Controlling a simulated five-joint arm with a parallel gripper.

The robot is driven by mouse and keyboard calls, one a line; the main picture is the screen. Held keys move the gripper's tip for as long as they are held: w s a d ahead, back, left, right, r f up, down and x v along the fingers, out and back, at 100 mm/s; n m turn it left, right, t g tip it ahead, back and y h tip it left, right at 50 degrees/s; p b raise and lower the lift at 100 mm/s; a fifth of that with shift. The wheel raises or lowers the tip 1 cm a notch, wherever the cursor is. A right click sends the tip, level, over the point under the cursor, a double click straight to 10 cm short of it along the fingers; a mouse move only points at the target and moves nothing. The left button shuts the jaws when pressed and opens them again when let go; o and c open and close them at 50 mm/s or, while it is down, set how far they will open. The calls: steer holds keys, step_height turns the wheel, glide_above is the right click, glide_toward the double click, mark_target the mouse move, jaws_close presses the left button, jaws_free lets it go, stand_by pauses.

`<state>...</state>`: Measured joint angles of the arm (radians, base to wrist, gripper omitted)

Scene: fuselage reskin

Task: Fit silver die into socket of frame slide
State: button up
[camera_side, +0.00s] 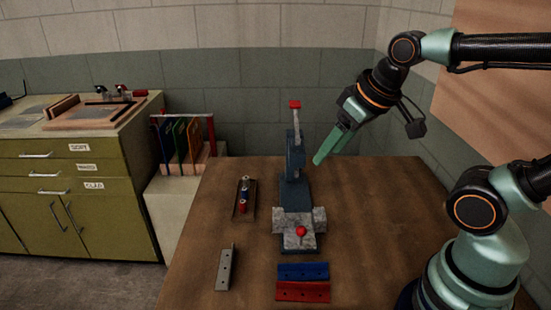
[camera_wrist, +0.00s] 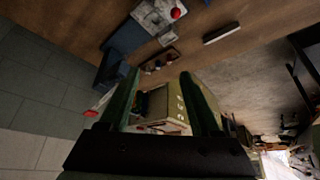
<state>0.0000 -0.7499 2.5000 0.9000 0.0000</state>
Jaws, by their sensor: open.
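A small dark tray (camera_side: 236,214) left of the press holds several small cylinders, among them a red one (camera_side: 242,206) and a blue one. A pale, silvery cylinder (camera_side: 245,182) seems to be at its far end, but it is too small to be sure. The blue-grey press (camera_side: 294,162) stands mid-table, with a grey block (camera_side: 290,220) and a red knob (camera_side: 301,231) at its front. I cannot make out the slide's socket. My gripper (camera_side: 321,158) is open and empty, high to the right of the press column. Its green fingers show in the wrist view (camera_wrist: 163,82).
A grey angle piece (camera_side: 225,270) lies front left; blue (camera_side: 303,271) and red (camera_side: 303,291) ones lie in front of the press. The press lever's red tip (camera_side: 295,104) stands up close left of my gripper. The table's right side is clear.

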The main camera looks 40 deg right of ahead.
steer(key=shift+w, duration=0.1)
steer(key=n+g, duration=0.4)
steer(key=n, duration=1)
glide_above(246, 178)
steer(key=s, duration=0.2)
step_height(246, 178, down, 11)
steer(key=f, duration=0.4)
steer(key=w+f, duration=0.1)
steer(key=f, duration=0.3)
steer(key=w+f, duration=0.1)
steer(key=f, duration=0.2)
steer(key=shift+f, duration=0.4)
jaws_close()
